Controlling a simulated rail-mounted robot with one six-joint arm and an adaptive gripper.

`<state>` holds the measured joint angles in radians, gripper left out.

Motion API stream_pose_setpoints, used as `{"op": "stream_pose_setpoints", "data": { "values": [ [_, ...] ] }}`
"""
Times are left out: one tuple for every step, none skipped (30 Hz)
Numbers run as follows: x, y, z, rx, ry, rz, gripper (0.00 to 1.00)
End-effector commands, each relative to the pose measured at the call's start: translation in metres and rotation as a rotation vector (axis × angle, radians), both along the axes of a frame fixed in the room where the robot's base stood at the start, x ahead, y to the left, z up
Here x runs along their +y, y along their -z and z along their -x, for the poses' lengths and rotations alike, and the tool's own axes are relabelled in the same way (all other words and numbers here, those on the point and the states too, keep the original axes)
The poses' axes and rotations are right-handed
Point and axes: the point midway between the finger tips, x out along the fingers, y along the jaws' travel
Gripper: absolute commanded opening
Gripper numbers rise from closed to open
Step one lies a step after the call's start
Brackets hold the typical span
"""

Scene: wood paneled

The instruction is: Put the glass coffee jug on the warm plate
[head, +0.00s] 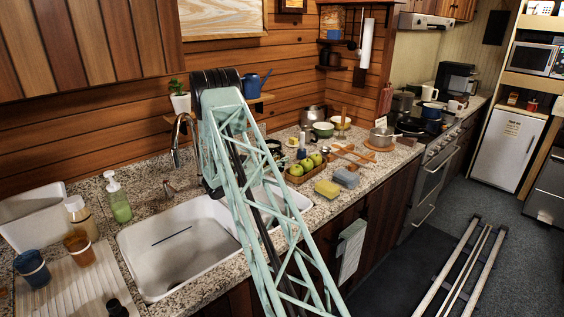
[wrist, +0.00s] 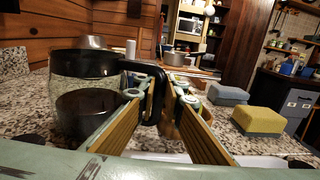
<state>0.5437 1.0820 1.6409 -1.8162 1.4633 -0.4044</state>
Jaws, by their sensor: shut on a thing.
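The glass coffee jug (wrist: 84,92), with a dark top band and a black handle, is at the left of the wrist view. My gripper (wrist: 163,98) is shut on its black handle, with one finger on each side. The jug looks upright, close above or on the speckled counter; I cannot tell which. In the head view, my arm hides the gripper and most or all of the jug. A black coffee machine (head: 455,79) stands at the far right end of the counter. Its warm plate is too small to make out.
A fruit tray (head: 299,178), a yellow sponge (head: 327,188) and a grey-blue sponge (head: 346,177) lie right of the sink (head: 180,250).

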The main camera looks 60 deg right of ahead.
Motion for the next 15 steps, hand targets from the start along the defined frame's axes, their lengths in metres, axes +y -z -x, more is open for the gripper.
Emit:
{"op": "stream_pose_setpoints", "data": {
  "values": [
    [-0.0001, -0.0013, -0.0003, -0.001, 0.000, 0.001, 0.00],
    [-0.0002, -0.0013, -0.0002, -0.001, 0.000, 0.001, 0.00],
    [-0.0002, -0.0013, -0.0002, -0.001, 0.000, 0.001, 0.00],
    [0.0000, -0.0012, -0.0001, -0.001, 0.000, 0.001, 0.00],
    [0.0000, -0.0011, -0.0001, -0.001, 0.000, 0.001, 0.00],
    [0.0000, -0.0007, -0.0001, -0.001, 0.000, 0.001, 0.00],
    [0.0000, -0.0003, -0.0001, -0.001, 0.000, 0.001, 0.00],
    [0.0000, 0.0004, -0.0001, -0.001, 0.000, 0.001, 0.00],
    [0.0000, 0.0013, -0.0001, -0.001, 0.000, 0.001, 0.00],
    [0.0000, 0.0019, -0.0001, -0.001, 0.000, 0.001, 0.00],
    [0.0000, 0.0025, 0.0001, 0.001, 0.000, 0.000, 0.11],
    [0.0001, 0.0023, 0.0002, 0.001, 0.000, 0.000, 0.14],
    [0.0001, 0.0022, 0.0002, 0.001, 0.000, 0.000, 0.17],
    [0.0001, 0.0021, 0.0002, 0.001, 0.000, 0.000, 0.20],
    [0.0001, 0.0021, 0.0002, 0.001, 0.000, 0.000, 0.23]
  ]
}}
